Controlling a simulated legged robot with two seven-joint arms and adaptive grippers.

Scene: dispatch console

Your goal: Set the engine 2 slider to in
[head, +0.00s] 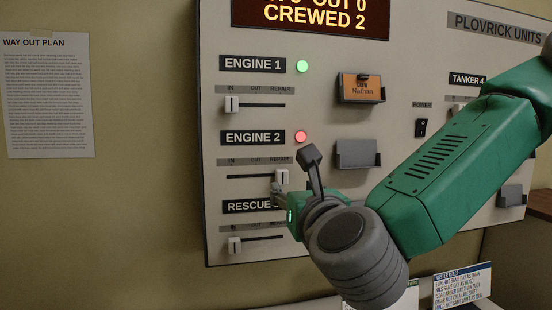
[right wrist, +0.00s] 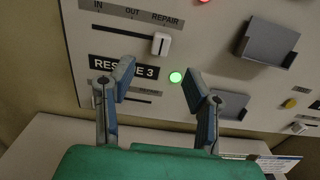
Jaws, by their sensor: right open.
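The engine 2 slider (head: 281,177) has a white knob at the right end of its track, on the REPAIR side, below the ENGINE 2 label (head: 252,138). IN is at the left end of that scale. The knob also shows in the right wrist view (right wrist: 160,44), under REPAIR. My right gripper (head: 293,174) is open and empty, close in front of the panel by this knob; in the head view it partly covers the area just below. In the right wrist view its fingers (right wrist: 158,76) are spread below the knob, apart from it. My left gripper is not in view.
The engine 1 slider (head: 232,104) and rescue slider (head: 235,245) stand at the left of their tracks. The engine 2 light (head: 300,137) is red, the engine 1 light (head: 302,66) green. A grey card holder (head: 357,154) juts out to the right.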

